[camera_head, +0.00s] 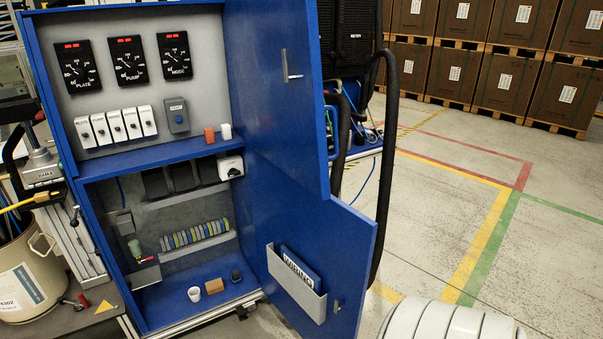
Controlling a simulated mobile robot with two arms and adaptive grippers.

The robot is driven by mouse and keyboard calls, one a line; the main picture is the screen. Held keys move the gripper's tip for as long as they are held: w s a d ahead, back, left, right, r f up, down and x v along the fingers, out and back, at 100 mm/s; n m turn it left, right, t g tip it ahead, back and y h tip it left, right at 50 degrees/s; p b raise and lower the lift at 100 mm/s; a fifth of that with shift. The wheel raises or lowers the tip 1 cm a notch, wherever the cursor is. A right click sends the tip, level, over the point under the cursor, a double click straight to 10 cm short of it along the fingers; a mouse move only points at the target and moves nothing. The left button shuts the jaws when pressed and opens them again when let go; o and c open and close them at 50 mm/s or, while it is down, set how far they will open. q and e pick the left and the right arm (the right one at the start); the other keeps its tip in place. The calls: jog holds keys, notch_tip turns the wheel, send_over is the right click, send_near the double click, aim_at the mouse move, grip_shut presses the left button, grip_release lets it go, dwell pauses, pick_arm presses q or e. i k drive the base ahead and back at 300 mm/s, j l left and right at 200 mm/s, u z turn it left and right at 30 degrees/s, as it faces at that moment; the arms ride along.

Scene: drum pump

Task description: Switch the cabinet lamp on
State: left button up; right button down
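The blue cabinet (50,90) stands at the left with its doors open. A white box with a dark rotary knob (230,167) sits at the right of the lower compartment's top. I cannot make out a lamp, whether one is lit, or which control belongs to it. Neither gripper is in view.
The upper door (270,85) and lower door (340,240) stick out to the right; the lower one carries a document holder (296,285). A white cup (194,294) and an orange-brown block (214,286) are on the cabinet floor. A beige bucket (30,275) stands left. Open floor (430,215) lies right.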

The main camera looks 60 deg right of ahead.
aim_at(232, 172)
jog(key=l, duration=0.75)
jog(key=k+l, duration=0.1)
jog(key=l, duration=0.7)
jog(key=l+u, duration=0.1)
jog(key=l, duration=0.65)
jog(key=k+l, duration=0.15)
jog(key=l, duration=0.6)
jog(key=k+l+u, duration=0.1)
jog(key=l, duration=0.7)
jog(key=j+z, duration=0.15)
jog(key=j, duration=0.3)
jog(key=k+j+z, duration=0.2)
jog(key=j, duration=0.2)
jog(key=k+j+z, duration=0.15)
jog(key=j, duration=0.25)
jog(key=i, duration=0.05)
